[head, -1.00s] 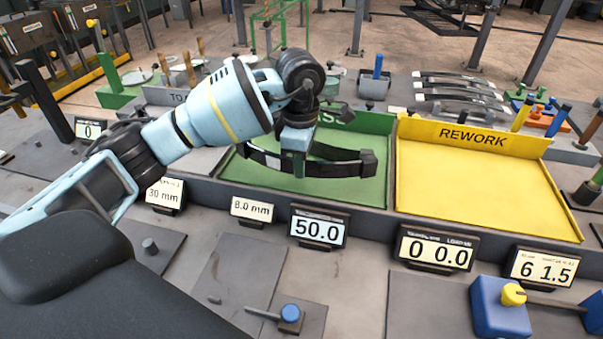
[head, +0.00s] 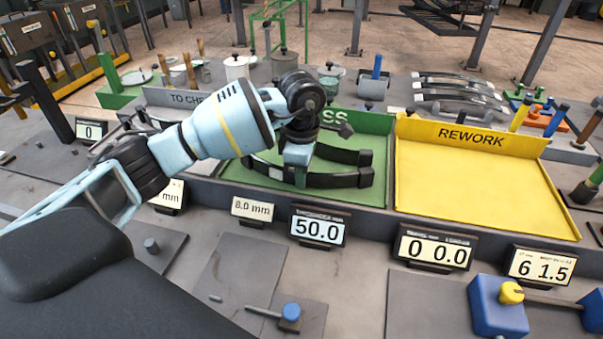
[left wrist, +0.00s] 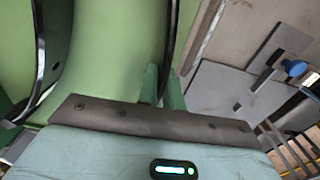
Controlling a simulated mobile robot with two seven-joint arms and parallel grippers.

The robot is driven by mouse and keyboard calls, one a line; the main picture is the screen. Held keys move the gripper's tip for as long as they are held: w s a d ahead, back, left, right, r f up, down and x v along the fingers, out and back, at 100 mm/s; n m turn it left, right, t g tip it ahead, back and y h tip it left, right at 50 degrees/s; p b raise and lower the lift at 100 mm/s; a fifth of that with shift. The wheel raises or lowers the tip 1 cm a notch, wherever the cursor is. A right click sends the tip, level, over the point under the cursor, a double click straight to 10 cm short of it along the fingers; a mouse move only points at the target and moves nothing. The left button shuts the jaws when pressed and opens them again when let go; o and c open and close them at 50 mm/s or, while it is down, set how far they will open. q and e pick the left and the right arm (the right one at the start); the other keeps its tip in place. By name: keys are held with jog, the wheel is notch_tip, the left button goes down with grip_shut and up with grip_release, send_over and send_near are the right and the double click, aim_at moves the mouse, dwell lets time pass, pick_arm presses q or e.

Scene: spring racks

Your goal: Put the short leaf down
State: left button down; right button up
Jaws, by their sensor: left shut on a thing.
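My left gripper (head: 297,177) is over the green pass tray (head: 378,123), shut on a dark curved leaf (head: 335,181), taken here as the short leaf. The leaf lies across the fingers, low over the tray floor; whether it touches the floor is unclear. A second dark leaf (head: 350,156) is just behind it in the tray, partly hidden by my wrist. In the left wrist view the held leaf (left wrist: 170,45) runs up from between the green fingers (left wrist: 162,88), and the other leaf (left wrist: 40,60) is apart at left. My right gripper is not in view.
The yellow rework tray (head: 470,185) at right is empty. A grey tray marked "to check" (head: 188,98) is behind my arm. Several displays, one reading 50.0 (head: 318,228), line the front edge. Several curved leaves (head: 455,85) sit at the back right.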

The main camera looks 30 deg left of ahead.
pick_arm(q)
jog(key=c, duration=1.5)
grip_release()
jog(key=shift+c, duration=0.2)
jog(key=shift+r, duration=0.1)
notch_tip(320, 180, up, 12)
